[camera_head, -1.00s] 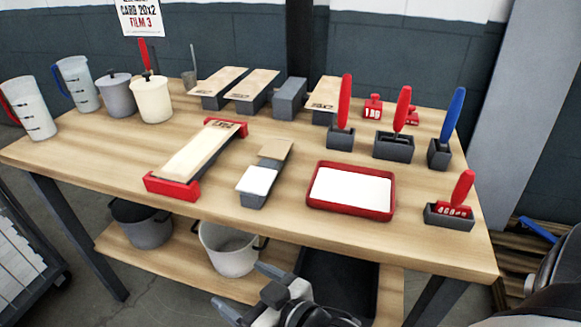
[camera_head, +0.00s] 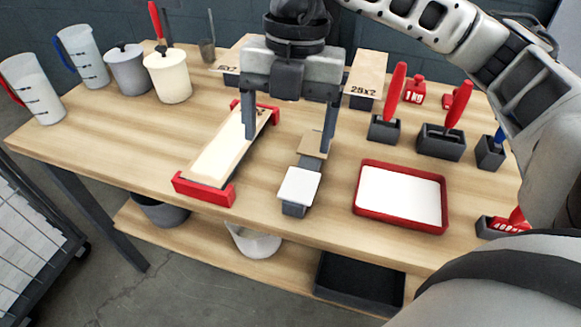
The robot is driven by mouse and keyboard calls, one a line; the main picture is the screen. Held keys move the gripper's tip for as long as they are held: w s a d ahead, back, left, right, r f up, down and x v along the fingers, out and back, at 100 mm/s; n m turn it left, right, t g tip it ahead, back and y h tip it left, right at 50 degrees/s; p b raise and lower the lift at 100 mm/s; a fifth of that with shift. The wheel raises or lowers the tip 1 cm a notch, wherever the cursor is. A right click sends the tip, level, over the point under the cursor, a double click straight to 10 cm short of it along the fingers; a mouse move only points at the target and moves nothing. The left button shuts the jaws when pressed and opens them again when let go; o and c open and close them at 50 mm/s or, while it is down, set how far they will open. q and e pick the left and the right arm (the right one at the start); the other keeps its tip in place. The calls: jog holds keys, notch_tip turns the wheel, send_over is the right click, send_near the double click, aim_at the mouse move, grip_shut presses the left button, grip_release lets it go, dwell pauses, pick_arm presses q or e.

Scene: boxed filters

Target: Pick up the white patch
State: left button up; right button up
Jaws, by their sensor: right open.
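The white patch (camera_head: 299,185) lies on the near end of a small grey block (camera_head: 294,209) in the middle of the table. A tan patch (camera_head: 312,144) lies on the block's far end. My right gripper (camera_head: 288,140) is open and points down, with its two fingers spread wide. In the picture it is beyond the white patch, with its right finger beside the tan patch. Its height above the table is hard to tell. Nothing is between its fingers. My left gripper is not in view.
A board in red end holders (camera_head: 205,190) lies left of the block. A red tray with a white sheet (camera_head: 401,226) lies right. Red-handled tools (camera_head: 392,92) stand in grey holders behind it. Jugs and pots (camera_head: 168,77) stand at the back left. The front table strip is clear.

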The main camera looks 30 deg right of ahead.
jog(key=w+d+r+m+h, duration=0.1)
jog(key=d, duration=0.2)
send_over(298, 189)
jog(key=shift+t, duration=0.4)
jog(key=f, duration=0.9)
jog(key=shift+s, duration=0.2)
jog(key=f+p, duration=0.1)
jog(key=f, duration=0.4)
jog(key=shift+w+f+p, duration=0.2)
jog(key=shift+f+p, duration=0.05)
jog(key=shift+p, duration=0.1)
jog(key=shift+f, duration=0.4)
jog(key=shift+f, duration=0.15)
jog(key=shift+f+b, duration=0.1)
jog(key=shift+b, duration=0.35)
jog(key=c, duration=1.1)
